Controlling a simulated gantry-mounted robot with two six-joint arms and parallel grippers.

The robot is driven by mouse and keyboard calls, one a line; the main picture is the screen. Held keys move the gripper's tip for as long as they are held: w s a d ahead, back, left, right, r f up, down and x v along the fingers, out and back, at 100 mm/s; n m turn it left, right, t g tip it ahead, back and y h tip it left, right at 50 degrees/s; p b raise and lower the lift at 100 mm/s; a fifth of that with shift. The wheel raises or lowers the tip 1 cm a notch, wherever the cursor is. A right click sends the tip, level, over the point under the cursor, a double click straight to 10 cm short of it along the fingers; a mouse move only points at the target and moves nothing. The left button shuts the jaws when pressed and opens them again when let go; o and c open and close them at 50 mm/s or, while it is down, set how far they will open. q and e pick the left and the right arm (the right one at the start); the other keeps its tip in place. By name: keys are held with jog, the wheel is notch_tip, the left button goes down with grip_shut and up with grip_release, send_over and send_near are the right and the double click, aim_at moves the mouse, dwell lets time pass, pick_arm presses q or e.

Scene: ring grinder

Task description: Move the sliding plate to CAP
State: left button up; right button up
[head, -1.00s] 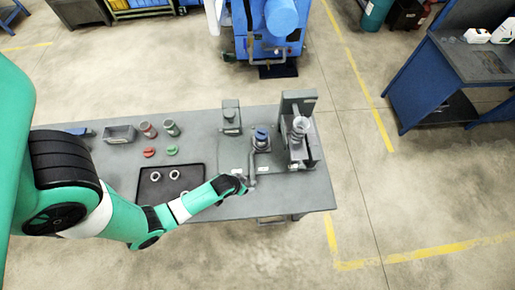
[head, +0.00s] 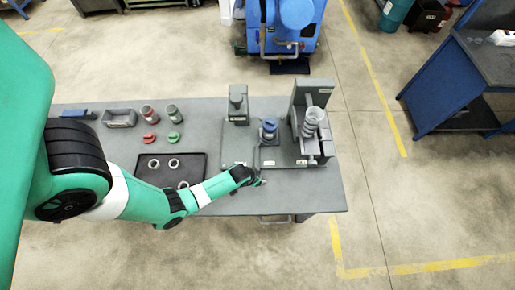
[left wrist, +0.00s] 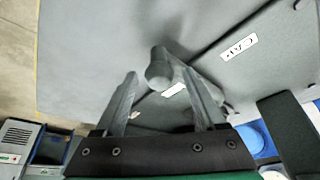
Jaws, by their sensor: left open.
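The grey fixture (head: 285,153) stands at the right of the table, with small white labels on its front part. I cannot tell the sliding plate's outline from the fixture in the head view. In the left wrist view, a CAP label (left wrist: 238,47) shows upside down on a grey surface, upper right. My left gripper (head: 260,181) is at the fixture's front edge. In the left wrist view, its open fingers (left wrist: 158,76) have a grey round-ended handle (left wrist: 159,70) between or just beyond their tips. I cannot tell whether they touch it. My right gripper is not in view.
A blue-topped part (head: 269,130) and a tall grey block with a clear cylinder (head: 312,121) stand on the fixture. A black tray (head: 145,178) with several rings lies left.

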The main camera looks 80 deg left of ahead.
pick_arm(q)
grip_shut()
dwell(1.4)
